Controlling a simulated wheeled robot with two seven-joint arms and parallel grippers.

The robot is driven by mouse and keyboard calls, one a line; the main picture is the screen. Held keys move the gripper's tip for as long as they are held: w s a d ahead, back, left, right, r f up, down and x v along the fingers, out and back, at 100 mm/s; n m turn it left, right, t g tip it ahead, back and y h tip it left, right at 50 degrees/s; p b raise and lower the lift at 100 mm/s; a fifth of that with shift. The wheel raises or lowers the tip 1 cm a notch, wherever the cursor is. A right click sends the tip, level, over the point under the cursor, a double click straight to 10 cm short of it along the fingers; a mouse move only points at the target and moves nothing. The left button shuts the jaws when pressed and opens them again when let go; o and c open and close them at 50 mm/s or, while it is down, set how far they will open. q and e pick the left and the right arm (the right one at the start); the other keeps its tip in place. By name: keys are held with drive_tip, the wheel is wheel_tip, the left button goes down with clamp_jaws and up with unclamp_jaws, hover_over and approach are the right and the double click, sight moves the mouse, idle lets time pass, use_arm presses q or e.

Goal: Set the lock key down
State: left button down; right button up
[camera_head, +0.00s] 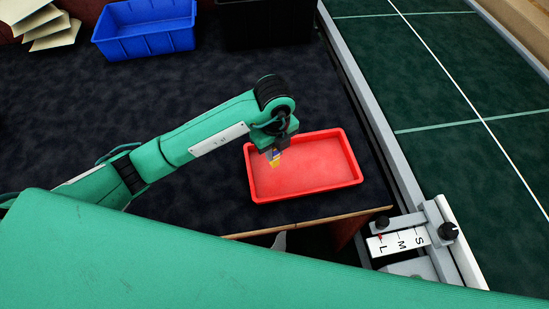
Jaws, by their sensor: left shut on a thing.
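My left gripper (273,150) points down over the left part of a red tray (350,160). It is shut on the lock key (275,160), a small piece with yellow and blue on it that shows just below the fingers. I cannot tell whether the key touches the tray's floor. Most of the key is hidden by the gripper. The rest of the tray looks empty. My right gripper is not in view.
A blue bin (146,32) and a black bin (265,22) stand at the back of the dark table. The green conveyor (450,80) with its grey rail runs along the right. A sliding size marker (400,241) lettered S, M, L sits by the rail.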

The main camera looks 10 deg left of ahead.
sight(274, 160)
use_arm(q)
wheel_tip(274, 160, down, 4)
drive_tip(key=shift+f, duration=0.5)
drive_tip(key=c, duration=1.6)
unclamp_jaws()
drive_tip(key=o, duration=0.3)
drive_tip(key=shift+r, duration=0.2)
wheel_tip(274, 160, up, 4)
drive_tip(key=shift+f, duration=0.1)
wheel_tip(274, 160, up, 7)
drive_tip(key=shift+f, duration=0.1)
drive_tip(key=shift+r, duration=0.65)
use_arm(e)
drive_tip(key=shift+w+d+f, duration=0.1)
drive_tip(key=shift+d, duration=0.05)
